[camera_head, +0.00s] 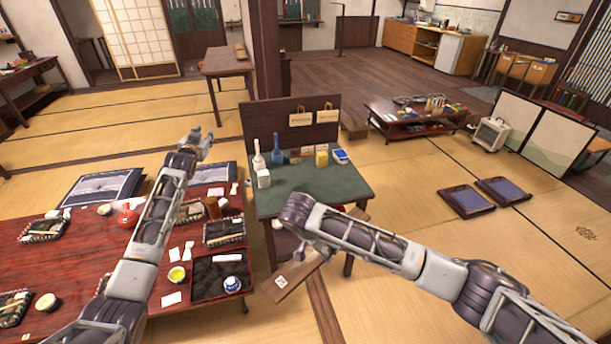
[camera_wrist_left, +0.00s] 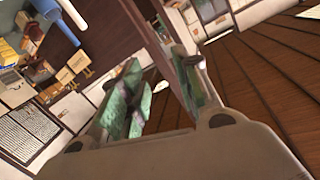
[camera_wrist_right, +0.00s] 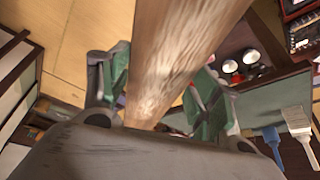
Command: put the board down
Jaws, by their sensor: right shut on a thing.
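The board is a long, narrow wooden plank (camera_head: 308,266) with a white label near its lower end. It slants in front of the green-topped table (camera_head: 300,190), tilted, and my right arm covers its middle. In the right wrist view the board (camera_wrist_right: 178,60) runs up between the green-padded fingers of my right gripper (camera_wrist_right: 160,92), which is shut on it. My left gripper (camera_head: 203,138) is raised beyond the red low table, apart from the board. In the left wrist view its fingers (camera_wrist_left: 160,95) are apart and empty.
The green-topped table holds bottles (camera_head: 277,152) and small boxes along its back, with its front part clear. The red low table (camera_head: 90,255) at left carries trays, cups and a black tray (camera_head: 222,276). Tatami is free at right, near two dark cushions (camera_head: 467,201).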

